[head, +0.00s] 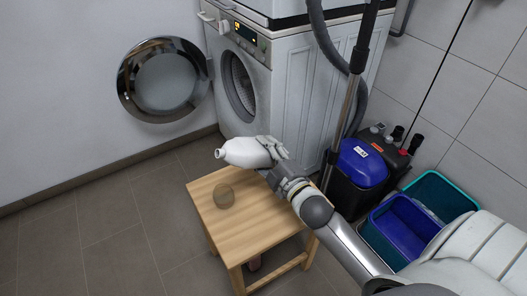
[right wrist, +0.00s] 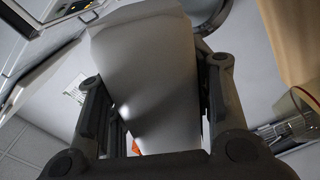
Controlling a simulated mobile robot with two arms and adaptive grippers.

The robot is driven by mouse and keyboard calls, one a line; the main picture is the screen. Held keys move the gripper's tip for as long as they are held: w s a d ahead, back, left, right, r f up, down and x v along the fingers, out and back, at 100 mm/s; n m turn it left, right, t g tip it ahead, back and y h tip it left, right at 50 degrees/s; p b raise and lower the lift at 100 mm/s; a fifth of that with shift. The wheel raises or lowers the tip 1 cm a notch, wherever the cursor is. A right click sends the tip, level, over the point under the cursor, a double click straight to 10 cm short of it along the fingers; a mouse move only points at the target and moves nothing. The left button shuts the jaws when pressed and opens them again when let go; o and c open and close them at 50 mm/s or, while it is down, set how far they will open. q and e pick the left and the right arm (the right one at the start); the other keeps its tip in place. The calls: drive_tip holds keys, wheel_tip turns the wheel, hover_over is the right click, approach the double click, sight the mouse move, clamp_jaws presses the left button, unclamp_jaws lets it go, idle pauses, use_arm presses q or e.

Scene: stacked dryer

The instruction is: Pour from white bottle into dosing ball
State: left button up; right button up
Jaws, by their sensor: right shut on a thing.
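The white bottle (head: 243,153) is held in the air above the wooden stool, lying almost on its side with its neck to the left. My right gripper (head: 272,148) is shut on the bottle's right part. In the right wrist view the bottle (right wrist: 150,80) fills the middle between the fingers. The dosing ball (head: 224,196), brownish and see-through, sits on the stool top below and near the bottle's neck, apart from it. Whether anything is in the ball cannot be told. My left gripper is not in view.
The wooden stool (head: 262,226) stands on grey tiles. Behind it is a washing machine (head: 240,75) with its round door (head: 163,80) swung open. A blue-topped vacuum (head: 362,162) and nested crates (head: 404,222) stand at the right. The floor at left is clear.

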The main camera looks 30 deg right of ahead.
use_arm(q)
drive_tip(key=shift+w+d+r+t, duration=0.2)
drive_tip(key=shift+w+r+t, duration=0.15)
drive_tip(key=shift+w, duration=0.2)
use_arm(e)
drive_tip(key=shift+d+f+n, duration=0.25)
drive_tip(key=shift+f+n, duration=0.05)
drive_tip(key=shift+n, duration=0.3)
drive_tip(key=shift+f, duration=0.1)
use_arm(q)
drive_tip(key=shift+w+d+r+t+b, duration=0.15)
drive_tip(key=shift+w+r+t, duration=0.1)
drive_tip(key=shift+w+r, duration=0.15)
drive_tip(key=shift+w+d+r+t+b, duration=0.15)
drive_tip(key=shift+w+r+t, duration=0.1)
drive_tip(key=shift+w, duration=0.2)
use_arm(e)
drive_tip(key=shift+d+f+n, duration=0.15)
drive_tip(key=shift+f+n, duration=0.2)
drive_tip(key=shift+n, duration=0.25)
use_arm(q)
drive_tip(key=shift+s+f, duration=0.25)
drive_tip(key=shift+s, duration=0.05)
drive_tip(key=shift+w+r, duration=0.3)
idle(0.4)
use_arm(e)
drive_tip(key=shift+d+f+n, duration=0.1)
drive_tip(key=shift+f+n, duration=0.1)
drive_tip(key=shift+n, duration=0.1)
